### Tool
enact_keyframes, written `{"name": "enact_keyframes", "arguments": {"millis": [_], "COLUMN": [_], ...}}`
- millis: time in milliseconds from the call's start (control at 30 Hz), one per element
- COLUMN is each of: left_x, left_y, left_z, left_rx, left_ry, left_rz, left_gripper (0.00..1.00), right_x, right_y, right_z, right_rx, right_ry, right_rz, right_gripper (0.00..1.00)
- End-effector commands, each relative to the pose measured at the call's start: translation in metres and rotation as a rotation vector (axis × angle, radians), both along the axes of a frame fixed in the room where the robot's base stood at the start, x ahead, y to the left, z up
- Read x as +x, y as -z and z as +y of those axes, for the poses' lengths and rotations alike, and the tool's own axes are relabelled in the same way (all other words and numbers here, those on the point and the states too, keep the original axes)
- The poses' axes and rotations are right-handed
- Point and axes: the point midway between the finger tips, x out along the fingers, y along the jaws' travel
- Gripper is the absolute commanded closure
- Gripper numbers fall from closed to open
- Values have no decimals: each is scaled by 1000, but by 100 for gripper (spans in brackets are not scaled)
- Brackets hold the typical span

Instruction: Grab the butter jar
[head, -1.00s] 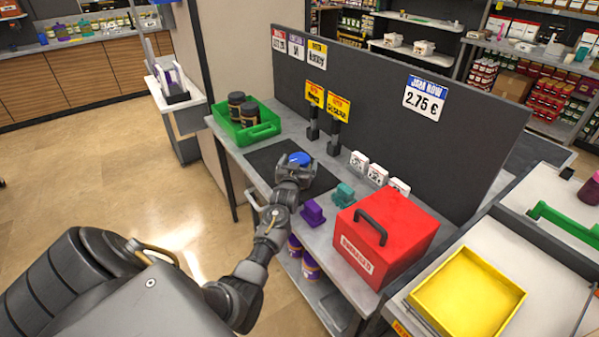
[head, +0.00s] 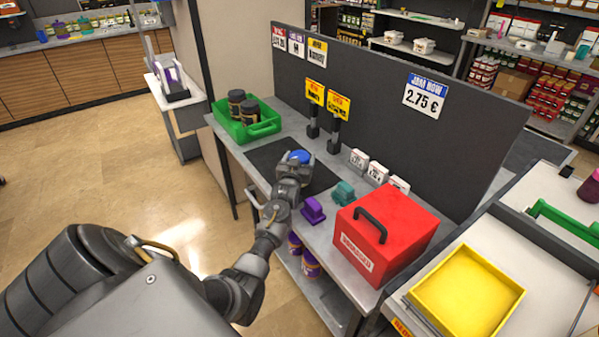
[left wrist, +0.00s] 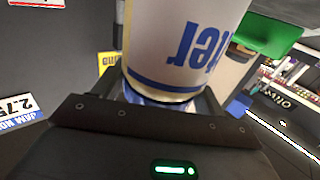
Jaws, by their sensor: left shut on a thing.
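The butter jar shows in the left wrist view (left wrist: 185,45) as a pale cylinder with blue lettering that ends in "tter", seen upside down, and a blue band. In the head view its blue lid (head: 299,157) shows above the dark mat (head: 262,152). My left gripper (head: 294,171) is shut on the jar. The fingers hide most of the jar's body in the head view. I cannot tell whether the jar's base touches the mat. My right gripper is not in view.
A green crate (head: 263,130) with dark jars stands at the left. Purple (head: 313,210) and teal (head: 343,193) items and a red box (head: 385,235) stand to the right. A dark panel (head: 400,125) with price signs runs behind. A yellow tray (head: 468,290) is at lower right.

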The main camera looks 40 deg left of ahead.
Motion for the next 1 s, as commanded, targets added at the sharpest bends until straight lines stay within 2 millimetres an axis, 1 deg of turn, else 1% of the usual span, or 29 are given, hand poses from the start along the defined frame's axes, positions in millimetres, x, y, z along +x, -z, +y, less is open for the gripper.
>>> {"name": "enact_keyframes", "arguments": {"millis": [233,333,433,533,633,833,867,1000], "left_x": [0,0,0,-1,-13,-40,-45,-69], "left_y": [-2,-7,-16,-34,-53,-95,-95,-109], "left_z": [0,0,0,-1,-13,-37,-43,-64], "left_rx": [1,2,3,3,3,1,0,-1], "left_ry": [0,0,0,0,1,2,2,2], "left_rz": [-3,-4,-6,-8,-8,-9,-6,-6], "left_gripper": [85,85,85,85,85,85,85,85], "right_x": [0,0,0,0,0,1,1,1], "right_y": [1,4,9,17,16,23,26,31], "right_z": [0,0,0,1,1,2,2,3], "right_rx": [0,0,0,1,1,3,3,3], "right_ry": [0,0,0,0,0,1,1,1], "right_rz": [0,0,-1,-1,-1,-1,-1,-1], "right_gripper": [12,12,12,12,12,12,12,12]}}
